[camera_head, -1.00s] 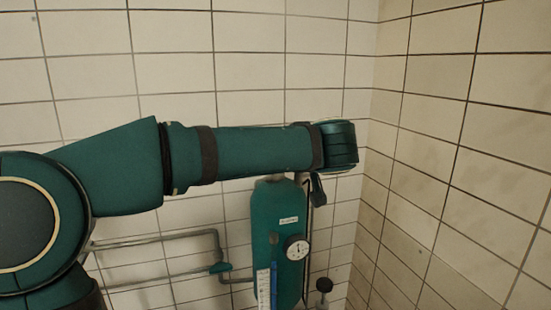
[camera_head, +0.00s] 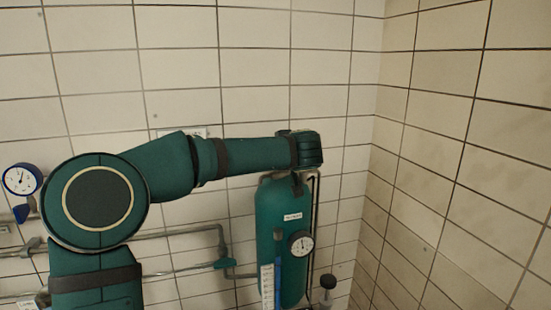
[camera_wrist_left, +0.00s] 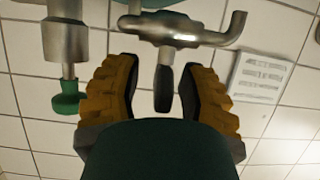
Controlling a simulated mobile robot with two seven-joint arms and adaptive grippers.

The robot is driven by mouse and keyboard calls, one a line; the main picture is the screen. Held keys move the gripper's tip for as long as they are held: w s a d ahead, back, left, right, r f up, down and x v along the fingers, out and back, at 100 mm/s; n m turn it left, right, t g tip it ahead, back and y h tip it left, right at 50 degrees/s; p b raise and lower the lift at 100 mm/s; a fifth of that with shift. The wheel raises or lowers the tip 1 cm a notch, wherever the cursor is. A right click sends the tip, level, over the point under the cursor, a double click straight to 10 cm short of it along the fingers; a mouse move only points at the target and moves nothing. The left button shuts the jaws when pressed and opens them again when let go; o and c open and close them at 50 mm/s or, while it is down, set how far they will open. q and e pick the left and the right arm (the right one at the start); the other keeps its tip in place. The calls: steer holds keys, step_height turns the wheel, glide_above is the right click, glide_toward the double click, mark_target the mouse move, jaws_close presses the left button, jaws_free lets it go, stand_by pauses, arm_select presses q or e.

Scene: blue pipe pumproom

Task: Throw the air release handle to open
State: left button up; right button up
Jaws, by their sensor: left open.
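In the left wrist view, a dark handle (camera_wrist_left: 163,92) hangs from a metal valve (camera_wrist_left: 170,30) with a bent outlet pointing right. The handle looks like the air release handle. My left gripper (camera_wrist_left: 160,78) is open, with its yellow-brown fingers on either side of the handle. Gaps show on both sides, so the fingers are around it but not closed on it. In the head view my left arm reaches right to the top of a green tank (camera_head: 283,215). The wrist hides the valve and most of the gripper there. My right gripper is not in view.
The tank carries a round gauge (camera_head: 301,243) and a level scale (camera_head: 267,287). Grey pipes with a green valve (camera_head: 225,263) run left of it. In the wrist view a green knob (camera_wrist_left: 68,103) is left of the fingers, and a white label (camera_wrist_left: 260,76) is on the wall.

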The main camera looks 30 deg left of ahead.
arm_select(q)
jaws_close()
steer(key=shift+n+g, duration=0.3)
steer(key=n+g+y, duration=0.1)
steer(key=g, duration=0.1)
steer(key=n+g+y, duration=0.1)
steer(key=n+g, duration=0.2)
steer(key=n, duration=0.1)
steer(key=shift+s+g+y, duration=0.3)
steer(key=shift+g+y, duration=0.1)
steer(key=n+g, duration=0.4)
steer(key=s+n+g, duration=0.1)
steer(key=n+g, duration=0.1)
steer(key=g, duration=0.1)
steer(key=shift+a, duration=0.1)
steer(key=shift+n+h, duration=0.3)
jaws_free()
steer(key=shift+a, duration=0.1)
